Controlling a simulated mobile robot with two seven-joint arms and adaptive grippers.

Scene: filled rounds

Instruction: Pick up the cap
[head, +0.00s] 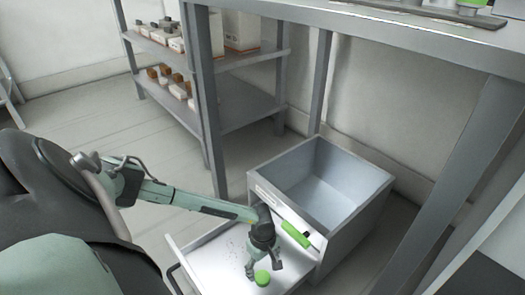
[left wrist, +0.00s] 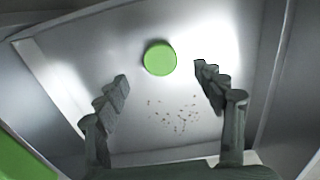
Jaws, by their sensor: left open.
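The cap is a small round green disc (head: 262,278) lying on the light floor of a pulled-out drawer (head: 205,272). In the left wrist view the cap (left wrist: 160,58) lies just beyond the fingertips, roughly centred between them. My left gripper (head: 264,268) points down over the drawer, right by the cap in the head view. In the left wrist view its two fingers (left wrist: 161,80) are spread apart with nothing between them. I cannot tell the exact height above the cap. My right gripper is not in view.
A table frame (head: 400,25) rises over the bin, and a shelf with boxes (head: 245,112) stands behind. Dark specks (left wrist: 175,115) dot the drawer floor.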

